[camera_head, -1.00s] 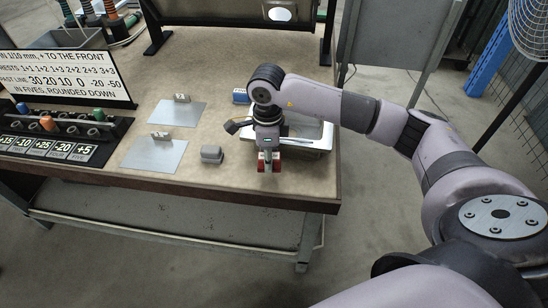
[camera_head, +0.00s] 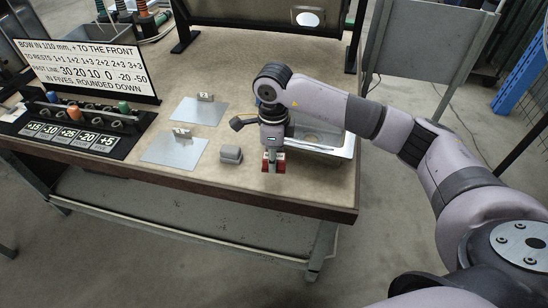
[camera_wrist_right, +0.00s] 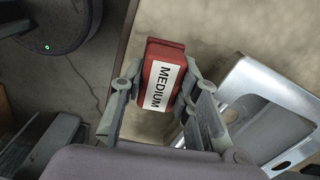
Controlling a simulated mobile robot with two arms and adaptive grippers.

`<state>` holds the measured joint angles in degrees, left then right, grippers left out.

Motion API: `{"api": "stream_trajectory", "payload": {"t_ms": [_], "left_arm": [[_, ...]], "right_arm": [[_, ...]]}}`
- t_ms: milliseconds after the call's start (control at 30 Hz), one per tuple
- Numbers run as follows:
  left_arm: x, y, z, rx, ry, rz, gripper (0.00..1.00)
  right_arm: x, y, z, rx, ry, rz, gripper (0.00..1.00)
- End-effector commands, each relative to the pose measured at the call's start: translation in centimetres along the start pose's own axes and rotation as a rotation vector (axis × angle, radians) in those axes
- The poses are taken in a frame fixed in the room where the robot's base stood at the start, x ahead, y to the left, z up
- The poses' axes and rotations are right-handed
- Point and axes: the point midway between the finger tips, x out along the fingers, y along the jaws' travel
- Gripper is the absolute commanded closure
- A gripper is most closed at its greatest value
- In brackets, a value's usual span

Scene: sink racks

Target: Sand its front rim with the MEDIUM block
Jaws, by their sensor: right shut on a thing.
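My right gripper (camera_head: 273,158) is shut on the red block (camera_head: 274,167), low over the tabletop near its front edge. In the right wrist view the gripper (camera_wrist_right: 160,85) has one finger on each side of this block (camera_wrist_right: 163,55), whose white label reads MEDIUM. The metal sink (camera_head: 340,150) lies to the right of the block and partly behind my arm. In the right wrist view the sink (camera_wrist_right: 240,85) is right of the gripper, with a gap between its rim and the block. My left gripper is out of view.
A grey block (camera_head: 231,154) stands left of my right gripper. Two metal sheets (camera_head: 198,111) (camera_head: 172,152) with small tabs lie further left. A rack of coloured pegs (camera_head: 85,125) and a printed sign (camera_head: 85,72) are at the far left. Bare tabletop lies in front of the sink.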

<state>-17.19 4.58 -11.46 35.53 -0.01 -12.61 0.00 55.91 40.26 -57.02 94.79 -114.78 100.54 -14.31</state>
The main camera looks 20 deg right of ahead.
Motion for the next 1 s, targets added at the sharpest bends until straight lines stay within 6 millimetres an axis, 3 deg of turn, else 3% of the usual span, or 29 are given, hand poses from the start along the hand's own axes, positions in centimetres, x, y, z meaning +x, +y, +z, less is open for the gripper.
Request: {"api": "stream_trajectory", "payload": {"t_ms": [433, 833, 1000], "left_arm": [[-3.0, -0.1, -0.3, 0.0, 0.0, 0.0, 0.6], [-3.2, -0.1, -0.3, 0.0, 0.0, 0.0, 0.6], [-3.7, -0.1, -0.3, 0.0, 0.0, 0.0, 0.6]], "right_arm": [[-4.9, 0.0, 0.0, 0.0, -0.001, -0.002, 0.97], [-5.3, 0.0, 0.0, 0.0, 0.0, 0.0, 0.97], [-6.3, 0.0, 0.0, 0.0, 0.0, -0.002, 0.97]]}}
